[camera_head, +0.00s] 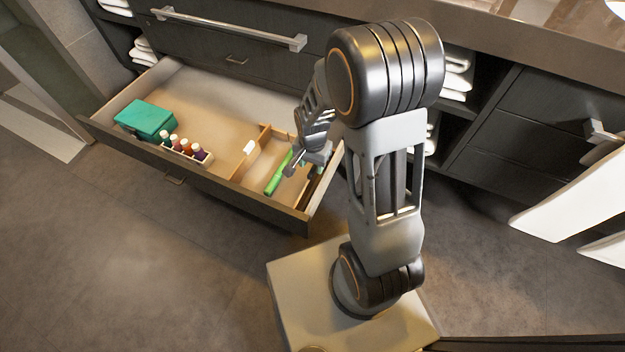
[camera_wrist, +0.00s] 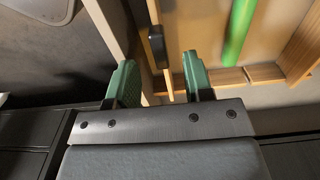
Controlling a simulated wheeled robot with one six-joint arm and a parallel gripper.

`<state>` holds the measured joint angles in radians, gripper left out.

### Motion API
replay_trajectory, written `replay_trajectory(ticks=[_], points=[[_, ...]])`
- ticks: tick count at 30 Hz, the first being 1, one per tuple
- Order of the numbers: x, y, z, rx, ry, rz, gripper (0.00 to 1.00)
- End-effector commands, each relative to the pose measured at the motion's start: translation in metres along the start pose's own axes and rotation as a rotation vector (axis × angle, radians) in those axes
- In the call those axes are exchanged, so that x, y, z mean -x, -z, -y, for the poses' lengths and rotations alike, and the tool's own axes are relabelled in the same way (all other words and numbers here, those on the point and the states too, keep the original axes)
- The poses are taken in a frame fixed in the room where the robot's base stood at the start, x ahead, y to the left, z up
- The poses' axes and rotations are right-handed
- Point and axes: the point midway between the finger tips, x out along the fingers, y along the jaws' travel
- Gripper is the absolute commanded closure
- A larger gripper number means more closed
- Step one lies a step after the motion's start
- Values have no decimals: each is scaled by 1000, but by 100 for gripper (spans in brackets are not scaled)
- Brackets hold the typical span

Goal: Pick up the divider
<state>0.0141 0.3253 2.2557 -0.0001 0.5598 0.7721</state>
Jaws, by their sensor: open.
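The divider (camera_head: 250,153) is a light wooden partition in the right part of the open drawer, around a bright green stick (camera_head: 278,172). A thin wooden strip and a small black object (camera_wrist: 157,45) show between and just beyond the fingers; I cannot tell whether anything touches. In the head view my gripper (camera_head: 311,160) is over the drawer's right end, its fingers partly hidden.
The drawer's side wall (camera_wrist: 104,22) lies close to the left finger. White towels (camera_head: 456,75) sit in shelves behind my arm.

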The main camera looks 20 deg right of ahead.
Motion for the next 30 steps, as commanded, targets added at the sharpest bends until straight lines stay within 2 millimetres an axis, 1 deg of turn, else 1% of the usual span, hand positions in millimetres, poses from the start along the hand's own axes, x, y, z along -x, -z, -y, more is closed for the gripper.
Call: replay_trajectory(ticks=[5, 8, 13, 16, 18, 24, 30], points=[[-8, 0, 0, 1, -1, 1, 53], [-19, 0, 0, 1, -3, 3, 53], [-44, 0, 0, 1, -2, 2, 53], [-55, 0, 0, 1, -2, 2, 53], [-57, 0, 0, 1, -1, 1, 53], [-56, 0, 0, 1, 0, 0, 53], [-56, 0, 0, 1, 0, 0, 72]])
